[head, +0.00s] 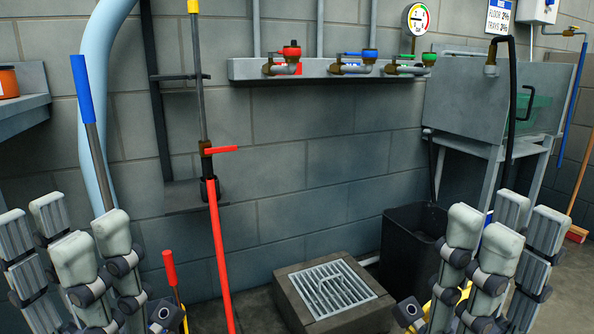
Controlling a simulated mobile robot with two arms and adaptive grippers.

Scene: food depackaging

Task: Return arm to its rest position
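My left gripper (62,232) is at the lower left, fingers pointing up. Its ribbed pads and pale-capped fingers stand apart, with nothing seen between them. My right gripper (506,224) is at the lower right in a similar pose, also open and seemingly empty. Both are in front of the wall area, and my arms behind the hands are mostly out of frame. A blue-handled pole (88,110) runs down behind my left gripper; its lower end is hidden.
A red-and-grey pole (217,245) leans by the wall. A floor drain (333,288) lies between the grippers. A black bin (408,240) and a grey sink (470,92) stand right. A valve shelf (310,70) is on the wall. A shelf (22,112) juts in at left.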

